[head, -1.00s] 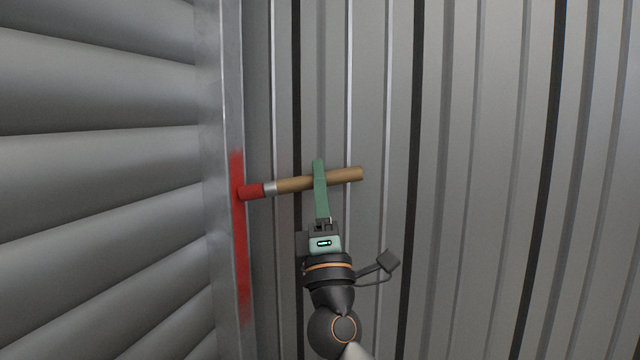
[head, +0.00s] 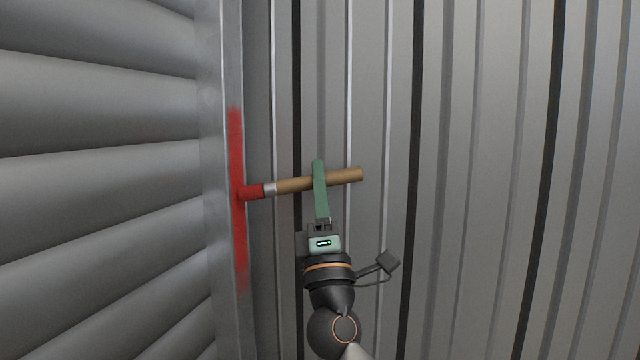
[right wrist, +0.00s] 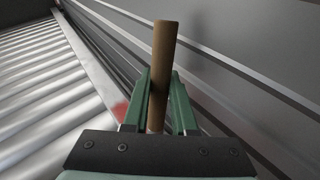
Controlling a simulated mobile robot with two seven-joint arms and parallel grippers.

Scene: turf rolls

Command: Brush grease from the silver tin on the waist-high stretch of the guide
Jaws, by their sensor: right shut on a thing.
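The brush (head: 345,176) has a wooden handle, a metal ferrule and a red head. My right gripper (head: 319,180) is shut on its handle with green fingers and holds it nearly level. The red head points left, and its tip meets the vertical metal guide (head: 231,60) at the red grease streak (head: 238,240). The streak runs above and below the tip. In the right wrist view the handle (right wrist: 165,42) stands up between the fingers, with a blurred red patch (right wrist: 121,110) to the left. The silver tin and my left gripper are not in view.
A slatted grey shutter (head: 100,110) fills the left side, beside the guide. A ribbed metal wall (head: 480,150) fills the right side behind my arm. No loose objects show.

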